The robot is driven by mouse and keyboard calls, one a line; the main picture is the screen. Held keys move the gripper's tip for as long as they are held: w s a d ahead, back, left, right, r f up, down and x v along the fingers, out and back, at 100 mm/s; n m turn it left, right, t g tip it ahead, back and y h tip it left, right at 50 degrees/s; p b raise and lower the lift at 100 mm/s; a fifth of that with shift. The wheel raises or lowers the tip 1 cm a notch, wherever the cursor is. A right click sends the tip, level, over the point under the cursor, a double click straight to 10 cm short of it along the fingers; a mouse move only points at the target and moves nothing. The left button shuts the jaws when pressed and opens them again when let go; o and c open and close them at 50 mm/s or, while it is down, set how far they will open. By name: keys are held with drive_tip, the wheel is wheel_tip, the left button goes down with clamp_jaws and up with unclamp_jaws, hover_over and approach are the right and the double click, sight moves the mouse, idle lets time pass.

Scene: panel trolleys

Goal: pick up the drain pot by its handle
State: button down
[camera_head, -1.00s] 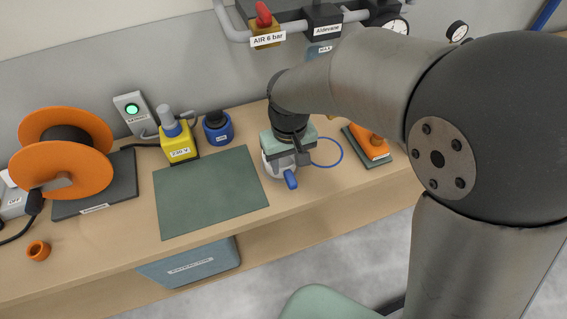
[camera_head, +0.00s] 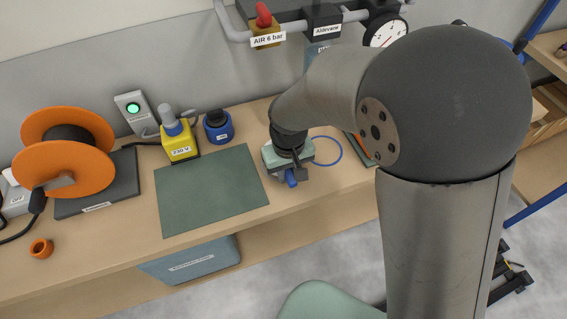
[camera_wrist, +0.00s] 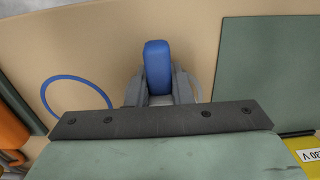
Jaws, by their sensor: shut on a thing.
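The drain pot is mostly hidden under my gripper and wrist in the head view. Its blue handle (camera_head: 291,178) sticks out toward the bench's front edge. In the wrist view the blue handle (camera_wrist: 157,66) stands between the two grey fingers, and a light patch of the pot shows just below it. My gripper (camera_head: 288,172) points down at the bench top, right of the green mat. In the wrist view my gripper (camera_wrist: 158,88) is shut on the handle, with a finger on each side. I cannot tell whether the pot touches the bench.
A blue ring (camera_head: 327,151) lies right of the gripper. The green mat (camera_head: 210,190) lies left of it. A yellow 230 V box (camera_head: 179,146), a blue round container (camera_head: 218,127) and an orange reel (camera_head: 66,160) stand further left. A pressure gauge (camera_head: 387,35) hangs behind.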

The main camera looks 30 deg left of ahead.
drive_tip(key=shift+r, duration=0.55)
wheel_tip(320, 180, up, 2)
drive_tip(key=shift+d+r, duration=0.1)
drive_tip(key=shift+r, duration=0.15)
drive_tip(key=s+d+r+b, duration=0.2)
drive_tip(key=s+d+r, duration=0.7)
drive_tip(key=d, duration=0.1)
drive_tip(key=shift+d+r, duration=0.2)
drive_tip(key=shift+s+r, duration=0.1)
drive_tip(key=shift+r, duration=0.05)
drive_tip(key=shift+r+p, duration=1.45)
drive_tip(key=shift+r, duration=0.4)
